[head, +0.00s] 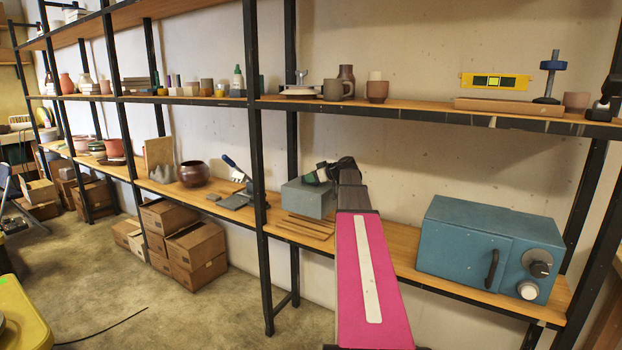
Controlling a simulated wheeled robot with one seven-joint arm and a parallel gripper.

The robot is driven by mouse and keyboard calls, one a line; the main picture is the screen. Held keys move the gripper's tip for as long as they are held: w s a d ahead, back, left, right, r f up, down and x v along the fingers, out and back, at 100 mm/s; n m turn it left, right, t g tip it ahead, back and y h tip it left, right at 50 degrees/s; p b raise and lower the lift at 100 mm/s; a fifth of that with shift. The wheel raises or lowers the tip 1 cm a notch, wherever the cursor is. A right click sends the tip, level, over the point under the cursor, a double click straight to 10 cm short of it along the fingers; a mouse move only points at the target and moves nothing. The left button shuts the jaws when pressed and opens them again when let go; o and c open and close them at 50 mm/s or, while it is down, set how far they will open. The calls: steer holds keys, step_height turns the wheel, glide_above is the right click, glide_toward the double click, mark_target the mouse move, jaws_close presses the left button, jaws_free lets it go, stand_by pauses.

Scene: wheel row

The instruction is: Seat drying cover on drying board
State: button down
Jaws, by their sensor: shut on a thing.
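A grey-blue box-like cover (308,199), which I take for the drying cover, is on the lower shelf side in the head view, left of my pink arm. Flat wooden slats (303,229), which look like the drying board, lie on the shelf just below and in front of it. I cannot tell whether the cover touches the slats or hangs slightly above them. My gripper (318,176) is at the cover's top right and shut on it. The fingertips are small and partly hidden, and my arm hides what lies right of the cover.
A teal oven-like box (490,247) fills the lower shelf at right. A trowel-like tool (238,170) and a dark red pot (194,173) stand left, past a black upright (256,150). The upper shelf (420,112), holding cups, runs above my gripper.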

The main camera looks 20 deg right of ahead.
mark_target(312, 185)
steer(key=shift+f, duration=3.45)
stand_by(2.6)
steer(key=c, duration=1.1)
jaws_free()
steer(key=shift+v, duration=1.75)
